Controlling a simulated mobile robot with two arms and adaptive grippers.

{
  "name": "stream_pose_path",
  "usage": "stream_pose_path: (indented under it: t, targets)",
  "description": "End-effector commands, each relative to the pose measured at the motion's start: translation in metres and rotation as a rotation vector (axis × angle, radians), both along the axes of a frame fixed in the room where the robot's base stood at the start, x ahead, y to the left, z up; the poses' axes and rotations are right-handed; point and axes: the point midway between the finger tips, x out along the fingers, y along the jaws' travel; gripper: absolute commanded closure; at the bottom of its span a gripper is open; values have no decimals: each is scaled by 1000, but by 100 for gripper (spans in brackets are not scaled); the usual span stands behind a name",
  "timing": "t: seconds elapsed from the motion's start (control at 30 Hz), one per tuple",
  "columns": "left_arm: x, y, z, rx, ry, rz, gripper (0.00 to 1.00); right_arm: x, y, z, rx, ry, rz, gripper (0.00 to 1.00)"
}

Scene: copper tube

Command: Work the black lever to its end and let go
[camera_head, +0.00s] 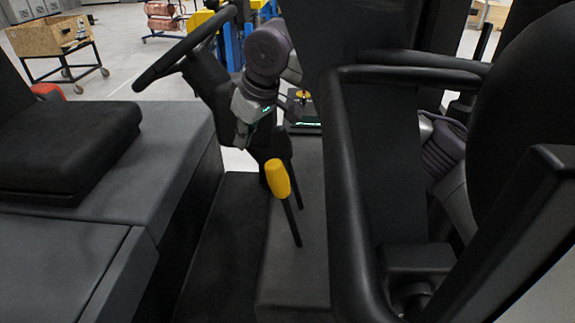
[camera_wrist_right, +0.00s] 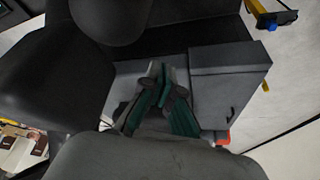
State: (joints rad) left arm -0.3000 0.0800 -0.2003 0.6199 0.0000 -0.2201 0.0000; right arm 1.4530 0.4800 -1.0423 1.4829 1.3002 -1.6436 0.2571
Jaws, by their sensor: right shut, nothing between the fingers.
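My right gripper (camera_head: 268,150) hangs down beyond a yellow-knobbed lever (camera_head: 278,180) in the head view, its fingertips partly hidden by the knob. In the right wrist view the fingers (camera_wrist_right: 160,85) are together, with nothing between them. A thin black rod (camera_head: 296,185), probably the black lever, stands just right of the gripper and behind the yellow knob. I cannot tell whether the gripper touches it. No black lever is clear between the fingers in the wrist view. My left gripper is not in view.
A black steering wheel (camera_head: 190,45) is beyond on the left, with a black seat cushion (camera_head: 65,150) nearer. A black tubular frame (camera_head: 345,190) stands right of the levers. A wooden crate cart (camera_head: 50,45) is on the floor at the far left.

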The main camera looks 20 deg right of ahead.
Motion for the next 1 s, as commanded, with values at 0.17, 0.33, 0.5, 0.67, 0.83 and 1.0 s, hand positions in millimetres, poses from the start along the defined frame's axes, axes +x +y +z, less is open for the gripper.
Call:
stream_pose_path:
  t: [0.17,0.33,0.5,0.67,0.83,1.0]
  targets:
    - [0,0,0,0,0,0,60,2,5,0,-1,-1,0,100]
    - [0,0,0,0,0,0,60,2,5,0,-1,-1,0,100]
    - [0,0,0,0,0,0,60,2,5,3,0,-1,0,100]
    - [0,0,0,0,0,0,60,2,5,15,0,-1,0,100]
    - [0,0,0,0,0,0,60,2,5,29,1,-2,1,100]
    - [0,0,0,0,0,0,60,2,5,42,0,-2,1,100]
